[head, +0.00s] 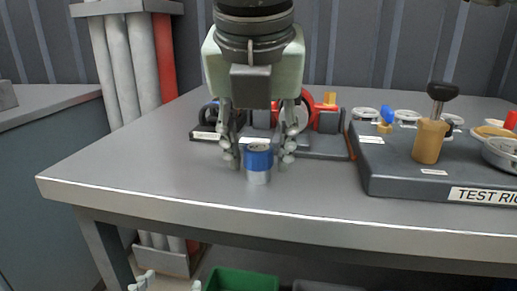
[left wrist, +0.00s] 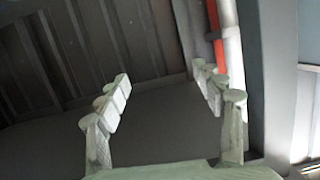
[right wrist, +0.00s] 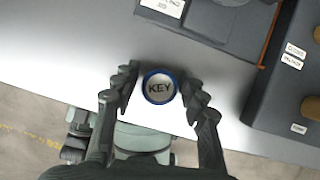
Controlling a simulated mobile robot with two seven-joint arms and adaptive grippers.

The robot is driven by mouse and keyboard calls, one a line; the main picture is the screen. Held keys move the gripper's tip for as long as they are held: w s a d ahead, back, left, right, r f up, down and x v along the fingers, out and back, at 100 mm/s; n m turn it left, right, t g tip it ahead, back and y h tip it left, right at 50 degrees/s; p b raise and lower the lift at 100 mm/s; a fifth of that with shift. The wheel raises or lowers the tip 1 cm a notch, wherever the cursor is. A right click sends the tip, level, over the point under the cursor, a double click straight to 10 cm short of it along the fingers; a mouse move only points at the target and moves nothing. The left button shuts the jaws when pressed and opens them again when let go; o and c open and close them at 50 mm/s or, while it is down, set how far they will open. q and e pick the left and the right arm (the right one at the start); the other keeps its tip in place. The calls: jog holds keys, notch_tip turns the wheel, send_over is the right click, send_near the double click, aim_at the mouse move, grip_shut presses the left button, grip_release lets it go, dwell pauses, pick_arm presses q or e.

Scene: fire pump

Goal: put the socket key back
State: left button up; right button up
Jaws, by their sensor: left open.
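A short silver cylinder with a blue band (head: 258,163), marked KEY on top in the right wrist view (right wrist: 159,88), stands upright near the front edge of the bench. My right gripper (head: 260,160) points down over it with one finger on each side. The fingers look apart from it, so the gripper is open around it. My left gripper (head: 171,285) is low at the bottom of the head view, below the bench top. In the left wrist view its fingers (left wrist: 165,95) are spread with nothing between them.
A dark test rig block (head: 400,186) stands on the right of the bench, bearing a tan piece with a black handle (head: 428,140) and several round fittings. A dark holder with red parts (head: 325,146) sits behind my right gripper. The bench's left part is clear. A green bin (head: 240,280) is below.

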pick_arm(q)
jog(key=shift+a, duration=0.1)
pick_arm(e)
jog(key=shift+o, duration=0.2)
jog(key=shift+r, duration=0.15)
pick_arm(q)
jog(key=a+f+g, duration=0.1)
jog(key=s+a+f+y, duration=0.1)
jog(key=f, duration=0.1)
jog(key=a+f+g+p, duration=0.1)
jog(key=shift+s+f+g, duration=0.15)
jog(key=shift+s+g, duration=0.1)
jog(key=shift+g, duration=0.05)
pick_arm(e)
jog(key=v, duration=1.1)
jog(key=shift+s+r, duration=0.2)
jog(key=shift+r, duration=0.2)
jog(key=shift+a, duration=0.1)
